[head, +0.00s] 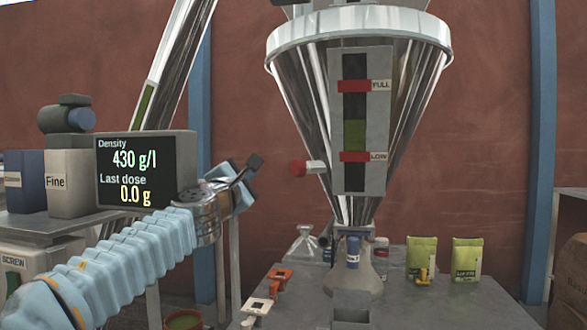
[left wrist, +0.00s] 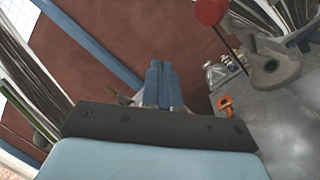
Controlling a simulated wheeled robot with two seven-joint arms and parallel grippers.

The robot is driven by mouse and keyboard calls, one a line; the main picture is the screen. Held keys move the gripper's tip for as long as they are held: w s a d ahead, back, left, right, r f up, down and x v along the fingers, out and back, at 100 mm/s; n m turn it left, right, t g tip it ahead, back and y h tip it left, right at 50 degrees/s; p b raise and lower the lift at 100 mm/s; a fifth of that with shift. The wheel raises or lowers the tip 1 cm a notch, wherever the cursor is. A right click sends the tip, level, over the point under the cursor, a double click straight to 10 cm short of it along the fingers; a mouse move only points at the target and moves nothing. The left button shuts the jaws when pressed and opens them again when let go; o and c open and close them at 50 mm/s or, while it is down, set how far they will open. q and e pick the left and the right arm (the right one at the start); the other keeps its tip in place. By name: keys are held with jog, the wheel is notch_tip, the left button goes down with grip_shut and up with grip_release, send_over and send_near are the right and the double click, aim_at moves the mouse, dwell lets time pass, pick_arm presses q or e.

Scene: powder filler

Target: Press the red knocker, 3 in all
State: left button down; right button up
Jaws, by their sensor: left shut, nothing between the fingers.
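My right gripper is out of view.
A display (head: 147,168) reads density 430 g/l and last dose 0.0 g. Below the hopper, a metal table (head: 420,310) holds a glass flask, orange clamps (head: 279,277) and green bags (head: 421,258). The air between gripper and knocker looks clear.

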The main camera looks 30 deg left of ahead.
aim_at(292, 167)
pick_arm(q)
jog(key=shift+a+r, duration=0.25)
jog(key=w+d+p, duration=0.1)
jog(key=w+d, duration=0.3)
jog(key=w, duration=0.3)
jog(key=shift+d+f, duration=0.15)
jog(key=shift+d, duration=0.1)
jog(key=shift+w, duration=0.1)
jog(key=shift+w+d, duration=0.1)
dwell(1.8)
jog(key=shift+w+d, duration=0.15)
jog(key=shift+w, duration=0.1)
jog(key=shift+w+d+p, duration=0.5)
jog(key=shift+w, duration=0.35)
dwell(1.0)
jog(key=shift+s+a, duration=0.1)
jog(key=shift+s, duration=0.05)
dwell(0.3)
jog(key=shift+s+a+b, duration=0.15)
jog(key=shift+s+a, duration=0.15)
jog(key=shift+s, duration=0.25)
jog(key=shift+s+a+b, duration=0.15)
jog(key=shift+s+a, duration=0.15)
jog(key=shift+s, duration=0.2)
